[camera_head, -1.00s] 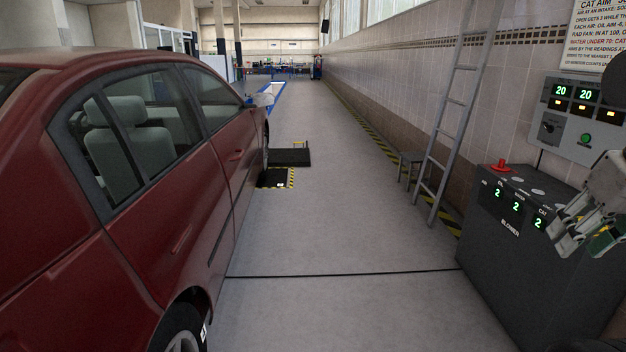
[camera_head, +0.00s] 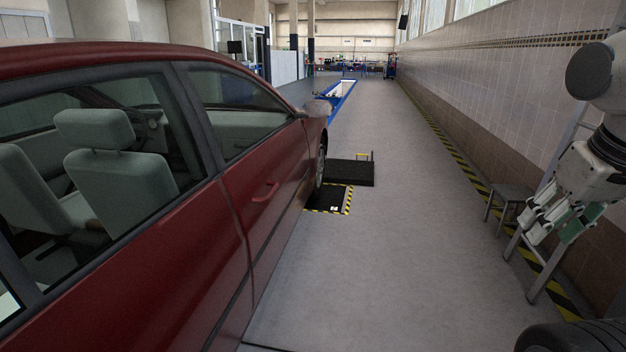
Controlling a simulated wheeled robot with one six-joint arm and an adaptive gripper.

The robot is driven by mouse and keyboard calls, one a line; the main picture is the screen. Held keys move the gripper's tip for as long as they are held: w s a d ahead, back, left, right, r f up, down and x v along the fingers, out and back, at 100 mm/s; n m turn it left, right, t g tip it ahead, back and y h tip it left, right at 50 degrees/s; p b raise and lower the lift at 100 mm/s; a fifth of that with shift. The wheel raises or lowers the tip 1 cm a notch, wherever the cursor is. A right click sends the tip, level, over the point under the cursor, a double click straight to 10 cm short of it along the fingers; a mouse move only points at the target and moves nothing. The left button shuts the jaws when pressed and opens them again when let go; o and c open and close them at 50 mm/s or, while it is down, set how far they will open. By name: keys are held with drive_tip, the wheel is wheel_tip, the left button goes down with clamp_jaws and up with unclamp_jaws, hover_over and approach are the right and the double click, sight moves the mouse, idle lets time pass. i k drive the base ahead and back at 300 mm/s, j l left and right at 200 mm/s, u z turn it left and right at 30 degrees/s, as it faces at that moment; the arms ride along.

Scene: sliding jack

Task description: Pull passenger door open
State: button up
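The dark red car (camera_head: 200,230) fills the left side of the view. Its front passenger door (camera_head: 262,150) is closed, flush with the body. The door handle (camera_head: 265,192) is a red bar near the rear edge of that door. My gripper (camera_head: 548,228) hangs at the right side of the view, well apart from the car, with the aisle between them. Its fingers look spread and hold nothing.
A floor opening with yellow-black edging (camera_head: 330,200) and a dark platform (camera_head: 350,173) lie beside the front wheel. A ladder (camera_head: 535,245) and a small stool (camera_head: 508,195) stand along the right wall. The grey floor (camera_head: 420,260) between is clear.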

sight(266, 185)
drive_tip(key=i+u, duration=0.3)
drive_tip(key=i, duration=0.15)
drive_tip(key=i+u, duration=0.35)
drive_tip(key=i, duration=0.15)
